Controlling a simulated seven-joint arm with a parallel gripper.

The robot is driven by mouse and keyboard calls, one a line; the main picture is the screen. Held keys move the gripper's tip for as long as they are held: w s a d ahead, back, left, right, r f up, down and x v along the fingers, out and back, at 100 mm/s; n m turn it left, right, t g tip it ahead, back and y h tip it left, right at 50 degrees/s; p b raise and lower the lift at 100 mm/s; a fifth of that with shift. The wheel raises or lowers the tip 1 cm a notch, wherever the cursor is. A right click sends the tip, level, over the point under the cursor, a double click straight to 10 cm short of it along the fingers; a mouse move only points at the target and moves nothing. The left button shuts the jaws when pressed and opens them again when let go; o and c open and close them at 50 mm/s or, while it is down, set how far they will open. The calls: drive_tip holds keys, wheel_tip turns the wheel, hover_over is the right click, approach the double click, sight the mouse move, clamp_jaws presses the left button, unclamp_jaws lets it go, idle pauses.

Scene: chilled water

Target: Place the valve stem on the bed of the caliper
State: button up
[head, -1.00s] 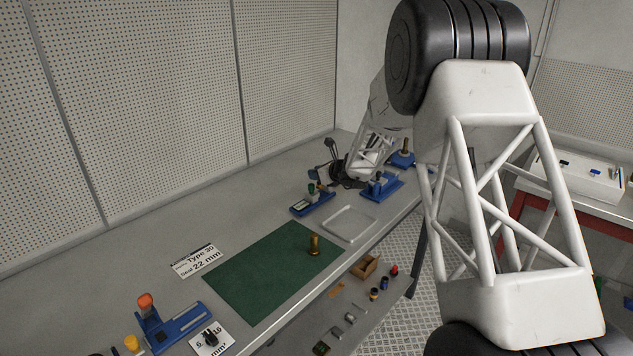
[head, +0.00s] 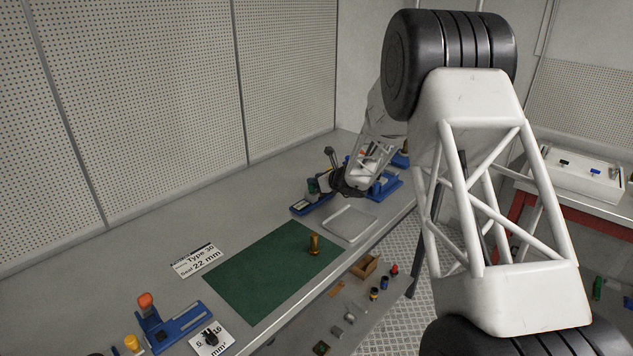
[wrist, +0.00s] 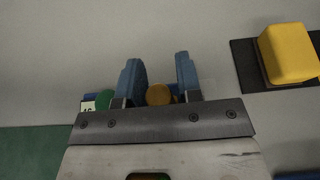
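The caliper (head: 304,209) is a blue device with a small display, on the bench beyond the green mat. My gripper (head: 329,172) is low over the bench, close to the caliper's right end. In the wrist view the two blue fingers (wrist: 161,82) stand apart. A round brass-coloured top (wrist: 159,95), which looks like the valve stem, shows between them. It is close to the left finger, and its lower part is hidden by the gripper. I cannot tell whether the fingers grip it. The caliper's green part (wrist: 105,99) shows to the left.
A brass piece (head: 314,244) stands upright on the green mat (head: 262,283). An empty grey tray (head: 350,224) lies beyond the mat. Another blue fixture (head: 386,187) stands right of my gripper. A yellow block (wrist: 288,53) on a black base is at the wrist view's right.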

drive_tip(key=shift+r, duration=0.2)
drive_tip(key=v, duration=1.2)
idle(0.9)
drive_tip(key=s+a+r+n+g+h, duration=0.15)
drive_tip(key=s+r+n, duration=0.3)
drive_tip(key=s, duration=0.45)
drive_tip(key=s+a+r+n+g, duration=0.15)
drive_tip(key=s+r+n, duration=0.3)
drive_tip(key=s, duration=0.45)
drive_tip(key=s+r+n+g, duration=0.3)
drive_tip(key=s+r+n, duration=0.15)
drive_tip(key=s, duration=0.55)
drive_tip(key=s+d+n+h, duration=0.2)
drive_tip(key=s+n, duration=0.2)
drive_tip(key=s, duration=0.6)
drive_tip(key=s+d+n+h, duration=0.3)
drive_tip(key=s+n, duration=0.2)
drive_tip(key=s, duration=0.5)
drive_tip(key=s+d+n+g+h, duration=0.1)
drive_tip(key=s+d+n+h, duration=0.2)
drive_tip(key=s, duration=0.7)
drive_tip(key=shift+s+r+n, duration=0.2)
drive_tip(key=shift+r+n, duration=0.15)
drive_tip(key=shift+n, duration=0.3)
